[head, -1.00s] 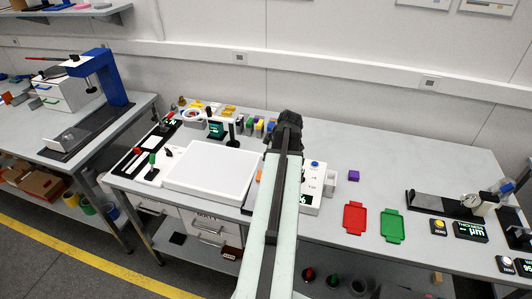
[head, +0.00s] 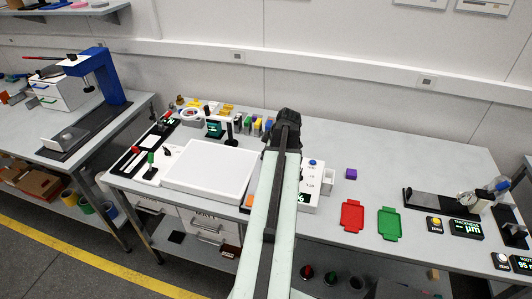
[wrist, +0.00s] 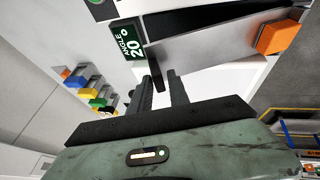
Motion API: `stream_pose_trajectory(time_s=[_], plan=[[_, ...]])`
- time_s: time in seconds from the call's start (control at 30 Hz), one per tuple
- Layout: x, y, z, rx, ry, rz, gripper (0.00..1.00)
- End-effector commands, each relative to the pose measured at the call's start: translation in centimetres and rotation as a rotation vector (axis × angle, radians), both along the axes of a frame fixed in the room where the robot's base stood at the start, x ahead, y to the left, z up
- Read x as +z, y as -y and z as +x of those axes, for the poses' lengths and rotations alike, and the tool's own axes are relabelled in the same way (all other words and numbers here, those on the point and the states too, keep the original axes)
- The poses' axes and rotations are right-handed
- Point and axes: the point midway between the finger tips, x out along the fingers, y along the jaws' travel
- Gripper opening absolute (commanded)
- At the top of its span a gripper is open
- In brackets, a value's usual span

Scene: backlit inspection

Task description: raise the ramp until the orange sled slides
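The orange sled (wrist: 278,38) sits near the right end of the grey ramp (wrist: 215,45) in the wrist view; in the head view the sled (head: 249,200) shows just left of my arm. The ramp looks tilted, and the angle display (wrist: 131,40) beside it reads 20°. My gripper (wrist: 160,80) is in front of the ramp with its two dark fingers apart. A dark bar (wrist: 156,74) reaches between the fingertips, with a gap visible at the right finger. In the head view my arm covers most of the ramp and the fingertips.
A large white panel (head: 212,167) lies left of my arm. Several coloured blocks (wrist: 88,90) stand beyond the ramp. The bench between the purple cube and the gauge (head: 440,203) is largely clear.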

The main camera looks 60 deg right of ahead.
Motion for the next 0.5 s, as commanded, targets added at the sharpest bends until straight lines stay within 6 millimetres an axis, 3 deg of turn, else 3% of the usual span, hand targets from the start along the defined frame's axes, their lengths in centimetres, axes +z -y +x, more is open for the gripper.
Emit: stream_pose_trajectory(time_s=[0.3, 0.5], plan=[[5.8, -1.1, -2.2, 0.000, 0.001, 0.001, 0.22], [6.6, -1.3, -2.9, 0.000, 0.001, 0.001, 0.22]])
